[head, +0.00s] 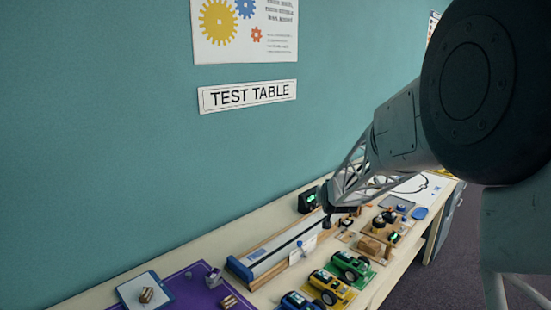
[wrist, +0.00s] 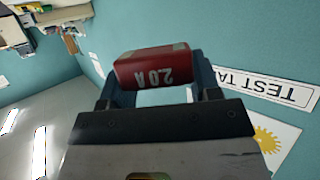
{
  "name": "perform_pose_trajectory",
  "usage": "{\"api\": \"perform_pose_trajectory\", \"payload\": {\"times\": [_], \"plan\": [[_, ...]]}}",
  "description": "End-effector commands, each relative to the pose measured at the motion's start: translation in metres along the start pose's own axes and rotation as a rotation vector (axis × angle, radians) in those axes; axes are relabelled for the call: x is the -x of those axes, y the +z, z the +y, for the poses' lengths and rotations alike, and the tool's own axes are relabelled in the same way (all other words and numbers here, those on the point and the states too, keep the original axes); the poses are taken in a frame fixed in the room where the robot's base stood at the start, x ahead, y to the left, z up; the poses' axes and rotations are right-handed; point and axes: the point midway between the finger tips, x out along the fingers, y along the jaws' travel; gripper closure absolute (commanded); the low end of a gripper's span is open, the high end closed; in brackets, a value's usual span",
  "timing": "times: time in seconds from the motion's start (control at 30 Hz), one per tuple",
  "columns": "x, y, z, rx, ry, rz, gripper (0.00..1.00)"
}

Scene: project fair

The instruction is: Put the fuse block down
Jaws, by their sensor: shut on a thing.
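The fuse block (wrist: 153,68) is a red block with a greyish end face, marked "2.0 A", upside down in the wrist view. My gripper (wrist: 156,78) is shut on it, with a dark finger at each side. In the head view my gripper (head: 331,200) is small and dark at the end of the arm, over the far part of the table. I cannot make out the fuse block there, nor how high it is held.
The long table (head: 210,252) runs along the teal wall. A long rail track (head: 285,245) lies along it. Green (head: 348,268), yellow (head: 332,287) and blue (head: 300,301) toy cars stand in front. A purple mat (head: 190,288) lies at the near left. Several small parts crowd the far end.

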Motion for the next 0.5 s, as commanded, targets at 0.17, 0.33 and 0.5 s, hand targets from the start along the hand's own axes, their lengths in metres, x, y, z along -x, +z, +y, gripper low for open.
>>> {"api": "perform_pose_trajectory", "payload": {"times": [0.17,0.33,0.5], "plan": [[0.0001,-0.0003,0.0000,0.000,0.000,0.000,0.67],[0.0001,-0.0002,0.0000,0.000,0.000,0.000,0.67],[0.0012,0.0040,0.0001,0.001,-0.003,0.000,0.67]]}}
